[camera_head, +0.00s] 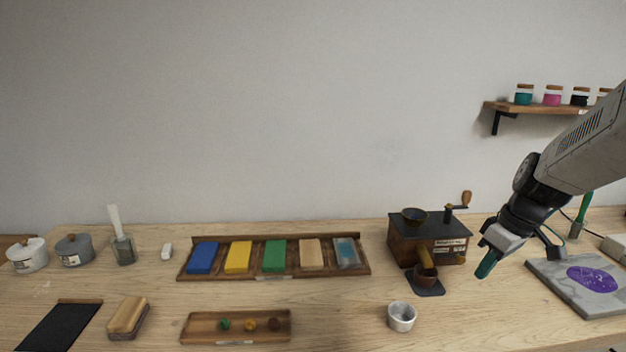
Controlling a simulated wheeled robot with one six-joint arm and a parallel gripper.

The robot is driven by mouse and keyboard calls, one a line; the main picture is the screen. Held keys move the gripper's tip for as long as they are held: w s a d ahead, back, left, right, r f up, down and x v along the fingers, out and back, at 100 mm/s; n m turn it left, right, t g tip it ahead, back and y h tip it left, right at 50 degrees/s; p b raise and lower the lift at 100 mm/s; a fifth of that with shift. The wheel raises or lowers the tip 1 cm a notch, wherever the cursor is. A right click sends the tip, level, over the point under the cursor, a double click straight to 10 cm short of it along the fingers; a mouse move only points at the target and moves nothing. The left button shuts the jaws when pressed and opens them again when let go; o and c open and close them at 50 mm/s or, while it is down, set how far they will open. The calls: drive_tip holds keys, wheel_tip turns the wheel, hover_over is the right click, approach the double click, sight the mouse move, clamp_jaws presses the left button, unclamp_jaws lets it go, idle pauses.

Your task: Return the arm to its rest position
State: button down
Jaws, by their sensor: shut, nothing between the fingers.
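My gripper (485,266) hangs from the arm at the right of the head view, above the table. It is shut and empty, with its teal fingertips together and pointing down and to the left. It is to the right of the wooden grinder box (405,243) and to the left of the grey slab (548,273). The gap between the fingertips and the table cannot be judged from this one view.
A wooden tray (270,278) holds several coloured blocks. A wall shelf (545,107) with jars is behind my arm. The front right table is clear.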

drive_tip(key=s+a+r+m+h, duration=0.1)
drive_tip(key=s+a+r+m, duration=0.1)
drive_tip(key=s, duration=0.6)
drive_tip(key=s+a+r+m, duration=0.2)
drive_tip(key=s+a+r, duration=0.1)
drive_tip(key=s+a, duration=0.2)
drive_tip(key=s+a+r+m+h, duration=0.1)
drive_tip(key=s+a, duration=0.3)
drive_tip(key=s, duration=0.6)
drive_tip(key=shift+s+r+m+h, duration=0.35)
drive_tip(key=shift+r+m, duration=0.15)
drive_tip(key=shift+r, duration=0.3)
drive_tip(key=shift+d, duration=0.15)
